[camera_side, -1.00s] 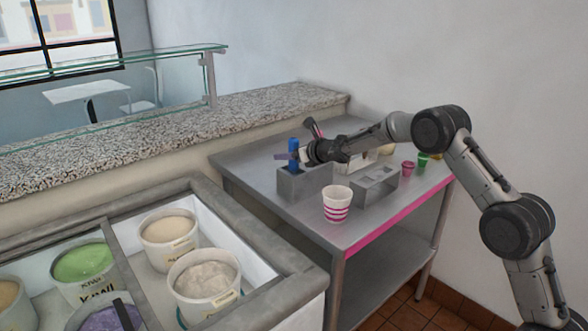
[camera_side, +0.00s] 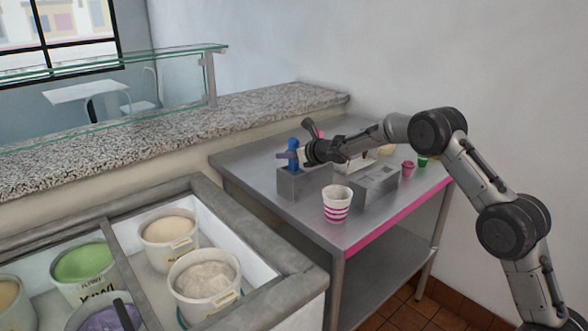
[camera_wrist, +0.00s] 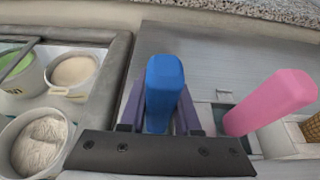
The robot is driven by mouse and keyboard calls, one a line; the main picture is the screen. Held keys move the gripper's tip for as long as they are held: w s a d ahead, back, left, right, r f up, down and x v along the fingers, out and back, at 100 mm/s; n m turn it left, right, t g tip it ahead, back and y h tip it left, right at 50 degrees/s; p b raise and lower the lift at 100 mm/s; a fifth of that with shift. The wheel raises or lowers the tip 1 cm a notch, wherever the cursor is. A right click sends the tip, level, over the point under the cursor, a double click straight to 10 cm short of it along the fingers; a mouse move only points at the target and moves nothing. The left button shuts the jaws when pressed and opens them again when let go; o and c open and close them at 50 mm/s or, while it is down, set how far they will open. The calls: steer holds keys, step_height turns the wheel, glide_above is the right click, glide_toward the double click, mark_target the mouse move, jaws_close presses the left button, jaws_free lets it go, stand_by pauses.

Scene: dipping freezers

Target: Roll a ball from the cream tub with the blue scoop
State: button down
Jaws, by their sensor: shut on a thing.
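The blue scoop (camera_side: 293,145) stands handle up in a grey metal holder (camera_side: 305,185) on the steel table. Its head is hidden inside the holder. My gripper (camera_side: 291,156) is shut on the blue handle from the side. In the wrist view the blue handle (camera_wrist: 165,85) rises between my two dark purple fingers (camera_wrist: 160,112). Two pale tubs sit in the freezer: a smooth beige one (camera_side: 170,228) and a whiter one with a rougher surface (camera_side: 207,280). I cannot tell for sure which is the cream tub.
A pink-handled scoop (camera_wrist: 275,100) stands close to the right of the blue one. A pink-striped cup (camera_side: 337,205) stands near the table's front edge. A second metal holder (camera_side: 375,185) and small coloured cups are to the right. The freezer rim (camera_side: 250,235) borders the tubs.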

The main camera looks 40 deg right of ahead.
steer(key=shift+r, duration=0.1)
stand_by(0.3)
step_height(320, 180, up, 11)
stand_by(1.3)
steer(key=c, duration=1.2)
jaws_free()
jaws_close()
